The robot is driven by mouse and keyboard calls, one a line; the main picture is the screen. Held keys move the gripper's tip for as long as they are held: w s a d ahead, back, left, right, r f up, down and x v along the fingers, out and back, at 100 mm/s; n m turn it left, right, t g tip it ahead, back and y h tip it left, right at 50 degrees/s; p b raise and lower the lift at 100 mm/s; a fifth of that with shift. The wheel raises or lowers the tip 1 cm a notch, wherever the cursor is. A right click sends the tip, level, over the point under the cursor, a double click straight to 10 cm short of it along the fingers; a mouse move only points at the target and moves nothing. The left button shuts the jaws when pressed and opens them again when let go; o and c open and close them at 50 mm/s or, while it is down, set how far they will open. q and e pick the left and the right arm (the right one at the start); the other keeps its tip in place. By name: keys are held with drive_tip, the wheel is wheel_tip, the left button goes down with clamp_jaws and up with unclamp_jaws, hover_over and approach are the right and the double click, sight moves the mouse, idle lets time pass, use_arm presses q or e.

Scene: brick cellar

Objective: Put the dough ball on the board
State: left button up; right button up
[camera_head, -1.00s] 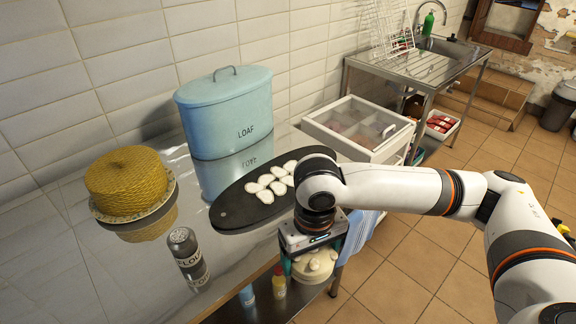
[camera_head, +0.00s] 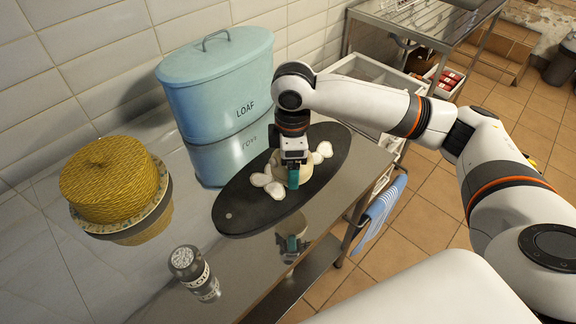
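The dark oval board (camera_head: 250,212) lies on the metal counter and bears several small white pieces (camera_head: 274,189). My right gripper (camera_head: 293,176) is over the middle of the board, pointing down, with its teal finger pads around a pale cream dough ball (camera_head: 305,168). The gripper hides much of the ball and some of the pieces. I cannot tell whether the ball touches the board or is just above it. My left gripper is not in view.
A blue LOAF bin (camera_head: 218,85) stands behind the board. A yellow woven dome on a plate (camera_head: 112,183) is at the left, and a flour shaker (camera_head: 186,264) is near the front edge. The counter (camera_head: 130,285) is clear at front left. A striped cloth (camera_head: 381,208) hangs at the right.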

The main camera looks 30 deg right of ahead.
drive_tip(key=w+n, duration=0.1)
drive_tip(key=n, duration=0.1)
drive_tip(key=w+d+n, duration=0.1)
drive_tip(key=n, duration=0.1)
drive_tip(key=w+n, duration=0.1)
drive_tip(key=n, duration=0.1)
drive_tip(key=shift+d+r, duration=0.35)
drive_tip(key=shift+r, duration=0.05)
drive_tip(key=w+d+n, duration=0.3)
drive_tip(key=w+n, duration=0.2)
drive_tip(key=n, duration=0.7)
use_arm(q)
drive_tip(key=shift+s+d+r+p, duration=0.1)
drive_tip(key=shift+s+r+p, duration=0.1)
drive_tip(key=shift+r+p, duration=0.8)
use_arm(e)
drive_tip(key=f, duration=0.9)
drive_tip(key=shift+w+d+f, duration=0.15)
drive_tip(key=shift+d+f, duration=0.05)
drive_tip(key=shift+f, duration=0.2)
drive_tip(key=shift+f, duration=0.1)
drive_tip(key=o, duration=1.2)
drive_tip(key=shift+c, duration=0.2)
